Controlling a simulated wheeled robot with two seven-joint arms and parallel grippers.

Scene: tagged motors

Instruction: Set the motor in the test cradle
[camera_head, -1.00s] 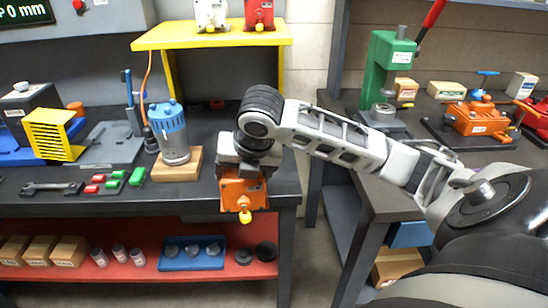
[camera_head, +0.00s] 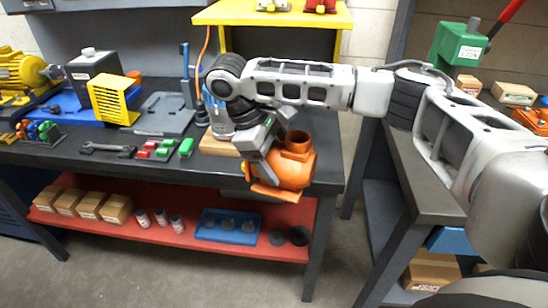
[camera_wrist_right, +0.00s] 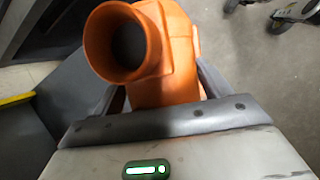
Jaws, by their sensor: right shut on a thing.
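My right gripper (camera_head: 266,148) is shut on an orange motor (camera_head: 294,168) with a round open collar on its upper side and a yellow tip at its left. The motor is tilted and held in the air in front of the bench's right front edge. In the right wrist view the motor (camera_wrist_right: 170,55) sits between the two grey fingers, its round opening towards the camera. A grey fixture with a flat base (camera_head: 160,115) stands on the bench, left of the gripper; it may be the test cradle, but I cannot tell for sure. My left gripper is not in view.
A blue motor (camera_head: 217,115) on a wooden block (camera_head: 218,146) is partly hidden behind my arm. A yellow shelf (camera_head: 275,16) stands above. A wrench (camera_head: 107,149) and red and green blocks (camera_head: 165,148) lie near the bench's front. A green press (camera_head: 460,42) stands at right.

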